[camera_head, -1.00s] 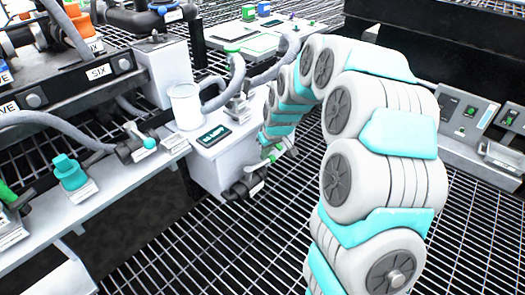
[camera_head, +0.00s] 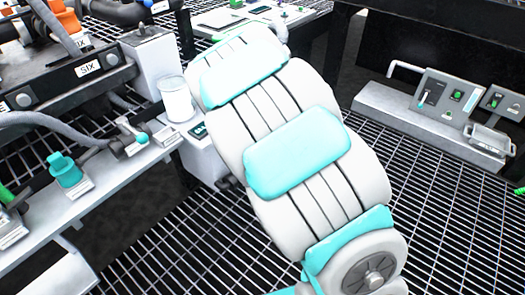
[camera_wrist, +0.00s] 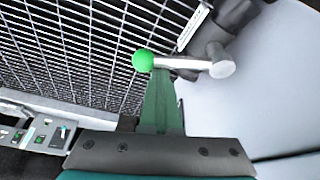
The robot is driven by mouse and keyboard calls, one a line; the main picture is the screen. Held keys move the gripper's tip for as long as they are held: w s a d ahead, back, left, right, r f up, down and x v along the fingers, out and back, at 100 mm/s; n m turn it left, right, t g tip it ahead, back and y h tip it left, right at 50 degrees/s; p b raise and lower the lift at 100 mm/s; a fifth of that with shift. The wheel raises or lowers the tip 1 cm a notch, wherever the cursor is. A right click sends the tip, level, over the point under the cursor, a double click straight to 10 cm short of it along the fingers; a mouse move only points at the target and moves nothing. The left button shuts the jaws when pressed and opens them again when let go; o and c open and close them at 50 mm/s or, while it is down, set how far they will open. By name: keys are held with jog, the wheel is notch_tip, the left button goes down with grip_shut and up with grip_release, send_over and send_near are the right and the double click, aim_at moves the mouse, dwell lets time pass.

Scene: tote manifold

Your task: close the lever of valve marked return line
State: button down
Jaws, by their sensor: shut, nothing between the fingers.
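In the wrist view a valve lever (camera_wrist: 185,63) shows as a pale metal rod with a green ball knob (camera_wrist: 143,61) at its left end. It joins a dark valve body (camera_wrist: 235,15) beside a pale box face. A white label (camera_wrist: 193,28) lies by the valve, seen too obliquely to read, so I cannot confirm "return line". My gripper (camera_wrist: 161,80) is shut and empty, its green fingers reaching up to just below the rod near the knob. I cannot tell whether they touch. In the head view my arm hides the gripper and this lever.
On the left shelf stand another valve with a teal-knobbed lever (camera_head: 131,130), a teal fitting (camera_head: 66,170) and a white cylinder (camera_head: 175,98). A switch panel (camera_head: 450,97) sits on a ledge at right. Open grating floor (camera_head: 440,215) lies right of my arm.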

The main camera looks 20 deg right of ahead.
jog(key=s+m, duration=0.1)
jog(key=s+a+m, duration=0.1)
jog(key=shift+a+m+g+h, duration=0.2)
jog(key=shift+m+g+h, duration=0.1)
jog(key=shift+h, duration=0.1)
jog(key=shift+s+a, duration=0.1)
dwell(0.6)
